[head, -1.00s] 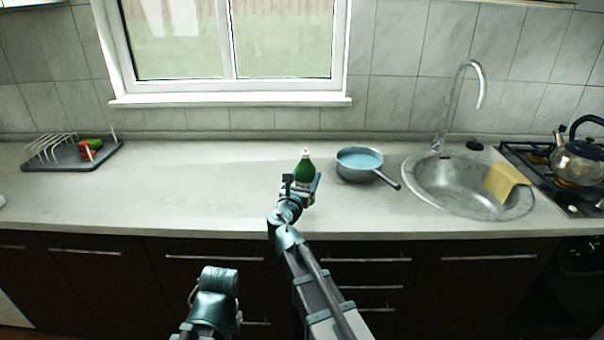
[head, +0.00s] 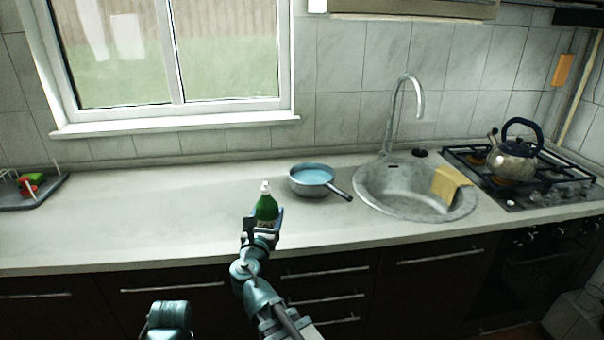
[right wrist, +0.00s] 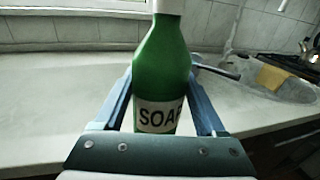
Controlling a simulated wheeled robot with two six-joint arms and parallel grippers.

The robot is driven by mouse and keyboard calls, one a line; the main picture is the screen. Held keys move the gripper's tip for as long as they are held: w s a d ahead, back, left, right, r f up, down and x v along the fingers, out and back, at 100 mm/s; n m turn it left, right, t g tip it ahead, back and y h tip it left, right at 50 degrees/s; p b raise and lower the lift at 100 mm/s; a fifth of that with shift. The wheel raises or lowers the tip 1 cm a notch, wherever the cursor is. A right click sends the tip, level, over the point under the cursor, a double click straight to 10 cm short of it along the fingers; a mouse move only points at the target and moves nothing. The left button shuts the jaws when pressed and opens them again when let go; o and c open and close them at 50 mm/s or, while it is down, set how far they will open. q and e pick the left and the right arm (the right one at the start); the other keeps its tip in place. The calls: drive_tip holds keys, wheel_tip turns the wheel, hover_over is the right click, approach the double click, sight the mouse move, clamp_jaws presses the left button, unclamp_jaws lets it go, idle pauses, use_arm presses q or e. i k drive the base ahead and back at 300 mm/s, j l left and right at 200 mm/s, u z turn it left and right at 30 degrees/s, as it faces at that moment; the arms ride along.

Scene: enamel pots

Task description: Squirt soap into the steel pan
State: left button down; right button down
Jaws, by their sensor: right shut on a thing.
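The green soap bottle (head: 266,207) has a white cap and stands about upright in my right gripper (head: 262,222). In the right wrist view the bottle (right wrist: 162,72) shows a white label reading SOAP, with a finger of my right gripper (right wrist: 162,105) on each side. The gripper is shut on it. The steel pan (head: 298,188) is on the counter, behind and to the right of the bottle and apart from it. It looks light blue inside, and its dark handle points toward the sink. My left gripper is not in view.
A round steel sink (head: 380,200) with a tall tap (head: 392,115) and a yellow cloth (head: 450,182) lies right of the pan. A kettle (head: 515,163) stands on the hob (head: 560,192). A dish rack (head: 50,190) is far left. The counter (head: 140,215) between is clear.

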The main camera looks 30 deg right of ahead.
sight(308, 179)
drive_tip(key=i+l+u, duration=0.15)
drive_tip(key=l, duration=0.3)
drive_tip(key=i+l+u, duration=0.15)
drive_tip(key=l, duration=0.3)
drive_tip(key=l+u, duration=0.15)
drive_tip(key=l, duration=0.35)
drive_tip(key=i, duration=0.05)
